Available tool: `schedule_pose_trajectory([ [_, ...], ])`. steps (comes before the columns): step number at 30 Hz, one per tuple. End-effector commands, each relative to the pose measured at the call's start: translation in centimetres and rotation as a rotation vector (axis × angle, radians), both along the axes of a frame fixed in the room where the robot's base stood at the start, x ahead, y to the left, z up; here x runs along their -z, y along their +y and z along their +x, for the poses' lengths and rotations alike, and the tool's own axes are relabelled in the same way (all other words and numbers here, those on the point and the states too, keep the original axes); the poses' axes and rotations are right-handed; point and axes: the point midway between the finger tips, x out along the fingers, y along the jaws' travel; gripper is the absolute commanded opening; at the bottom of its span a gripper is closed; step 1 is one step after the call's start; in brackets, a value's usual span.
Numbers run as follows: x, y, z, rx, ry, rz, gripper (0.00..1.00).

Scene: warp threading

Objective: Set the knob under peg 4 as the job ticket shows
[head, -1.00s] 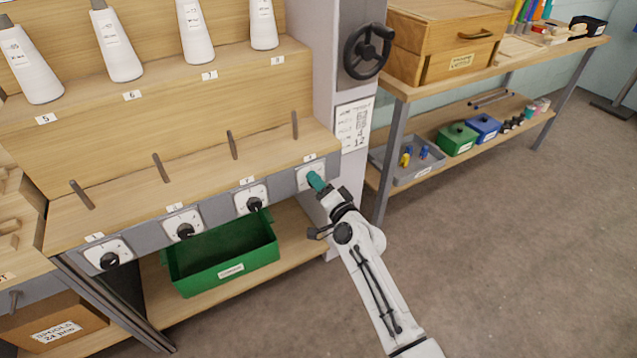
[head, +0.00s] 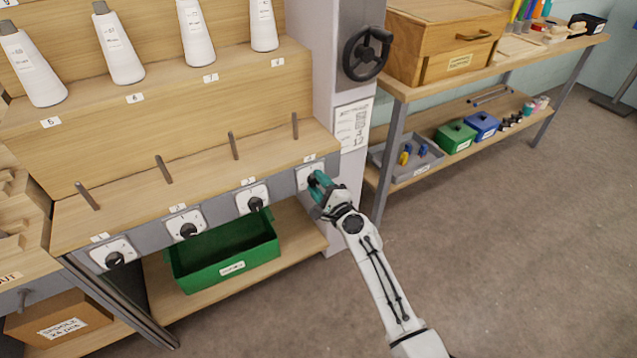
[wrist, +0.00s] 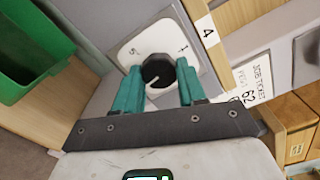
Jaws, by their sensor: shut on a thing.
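The knob under peg 4 is a black round dial (wrist: 157,72) with a white pointer line, on a white plate (wrist: 137,47) marked with numbers. In the wrist view, the pointer is toward the lower left of the picture. My gripper (wrist: 158,80) has its teal fingers on either side of the knob, shut on it. In the head view my gripper (head: 316,182) hides the knob and most of its plate (head: 303,171). Peg 4 (head: 295,126) stands bare above it.
Three more knobs, under peg 1 (head: 115,259), peg 2 (head: 188,230) and peg 3 (head: 255,203), sit along the rail to the left. A green bin (head: 222,262) stands below them. A black handwheel (head: 367,54) is above the ticket. The floor at right is clear.

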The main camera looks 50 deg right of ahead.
Motion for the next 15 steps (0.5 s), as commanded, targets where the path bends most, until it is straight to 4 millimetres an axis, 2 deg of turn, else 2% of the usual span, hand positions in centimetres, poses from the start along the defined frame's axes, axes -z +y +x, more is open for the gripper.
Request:
schedule_pose_trajectory([
  [7,0.13,-0.06,-0.09,0.002,-0.032,0.118,0.10],
  [15,0.21,-0.07,-0.10,0.002,-0.045,0.169,0.10],
])
